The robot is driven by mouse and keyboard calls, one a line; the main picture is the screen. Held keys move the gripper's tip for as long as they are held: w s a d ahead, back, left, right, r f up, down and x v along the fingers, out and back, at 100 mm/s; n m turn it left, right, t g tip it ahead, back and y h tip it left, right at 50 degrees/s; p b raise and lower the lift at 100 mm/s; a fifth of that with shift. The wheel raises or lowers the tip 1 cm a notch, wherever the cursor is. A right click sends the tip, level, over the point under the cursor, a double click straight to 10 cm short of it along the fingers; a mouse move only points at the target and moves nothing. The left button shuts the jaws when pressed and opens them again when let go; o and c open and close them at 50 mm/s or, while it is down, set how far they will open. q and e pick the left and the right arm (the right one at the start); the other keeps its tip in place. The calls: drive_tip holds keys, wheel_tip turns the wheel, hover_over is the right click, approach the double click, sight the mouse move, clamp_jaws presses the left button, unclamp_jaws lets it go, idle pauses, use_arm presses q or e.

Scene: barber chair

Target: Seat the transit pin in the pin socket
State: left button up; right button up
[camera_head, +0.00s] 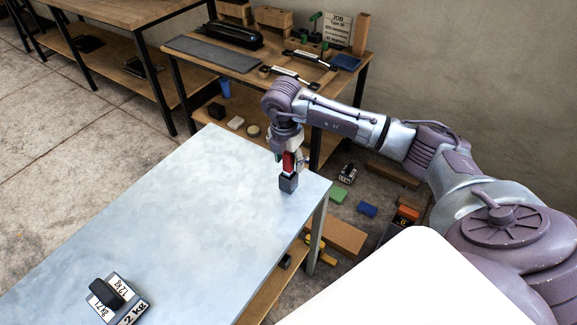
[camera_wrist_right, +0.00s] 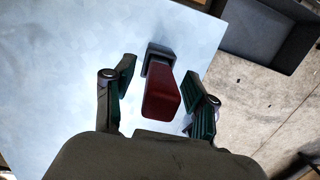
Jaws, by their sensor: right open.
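A red upright piece, apparently the transit pin (camera_head: 289,161), stands at the corner of the pale blue-grey table (camera_head: 190,205). Its lower end meets a small dark grey block, apparently the pin socket (camera_head: 288,184). In the right wrist view the red pin (camera_wrist_right: 162,98) rises toward the camera from the dark block (camera_wrist_right: 160,53); how deep it sits is hidden. My right gripper (camera_head: 288,158) points down over it. The fingers of the right gripper (camera_wrist_right: 167,84) are open on either side of the pin, with gaps showing. My left gripper is out of view.
A dark weight block with a handle (camera_head: 118,300) sits at the table's near left. A workbench (camera_head: 195,45) with tools and a job sign (camera_head: 337,29) stands behind. Several small items lie on the floor to the right. The middle of the table is clear.

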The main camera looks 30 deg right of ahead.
drive_tip(key=shift+f, duration=0.35)
clamp_jaws()
